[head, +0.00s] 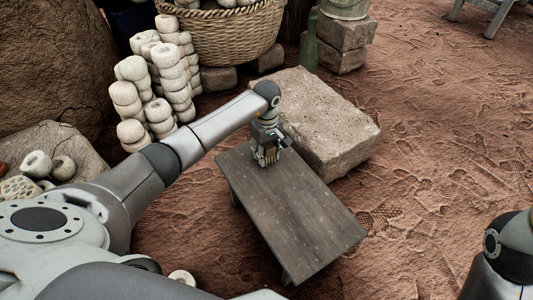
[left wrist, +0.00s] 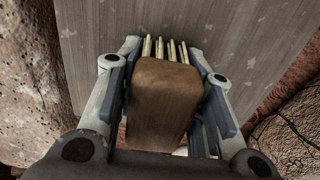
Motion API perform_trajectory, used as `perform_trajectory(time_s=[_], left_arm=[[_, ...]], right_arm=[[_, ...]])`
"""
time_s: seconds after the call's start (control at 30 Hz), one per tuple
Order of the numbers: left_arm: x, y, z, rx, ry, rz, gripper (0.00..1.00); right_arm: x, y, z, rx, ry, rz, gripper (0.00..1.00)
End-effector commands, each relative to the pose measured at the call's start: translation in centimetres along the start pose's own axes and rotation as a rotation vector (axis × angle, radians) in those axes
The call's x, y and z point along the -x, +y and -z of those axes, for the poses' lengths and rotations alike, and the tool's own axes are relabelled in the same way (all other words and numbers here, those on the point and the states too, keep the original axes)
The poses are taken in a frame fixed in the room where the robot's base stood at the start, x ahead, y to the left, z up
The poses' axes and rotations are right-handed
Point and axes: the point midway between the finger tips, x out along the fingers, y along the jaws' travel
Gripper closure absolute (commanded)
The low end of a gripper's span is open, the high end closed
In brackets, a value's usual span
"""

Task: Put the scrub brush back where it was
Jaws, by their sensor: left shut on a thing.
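The scrub brush (left wrist: 163,100) is a brown wooden block with pale bristles pointing up the picture in the left wrist view. My left gripper (head: 267,158) is shut on it, with one finger on each side of the block. In the head view the gripper points down at the far end of the low grey wooden table (head: 290,215) and mostly hides the brush. The table's planks also show behind the bristles in the left wrist view (left wrist: 235,30). I cannot tell whether the bristles touch the table. My right gripper is not in view.
A large pale stone block (head: 325,120) stands close behind the table's far end. Stacked clay rings (head: 165,80) and a wicker basket (head: 235,35) are at the back left. A bucket (head: 345,8) sits on stone blocks at the back. The near part of the tabletop is bare.

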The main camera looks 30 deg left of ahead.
Motion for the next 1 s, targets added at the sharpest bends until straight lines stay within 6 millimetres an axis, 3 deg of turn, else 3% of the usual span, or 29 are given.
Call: perform_trajectory(time_s=[0.17,0.2,0.37,0.77,1.0], left_arm=[[-0.4,0.0,0.0,0.000,0.000,0.000,0.95],[-0.4,0.0,0.0,-0.001,-0.001,0.001,0.62],[-0.3,0.0,0.0,-0.001,-0.001,0.001,0.43],[0.2,0.0,0.0,0.000,-0.001,-0.001,0.43],[4.2,0.0,0.1,-0.001,0.003,-0.001,0.43]], right_arm=[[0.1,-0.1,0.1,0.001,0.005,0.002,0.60],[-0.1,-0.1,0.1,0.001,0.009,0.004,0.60],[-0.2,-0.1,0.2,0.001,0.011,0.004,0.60],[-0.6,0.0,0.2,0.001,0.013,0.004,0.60],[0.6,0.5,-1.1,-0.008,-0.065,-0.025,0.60]])
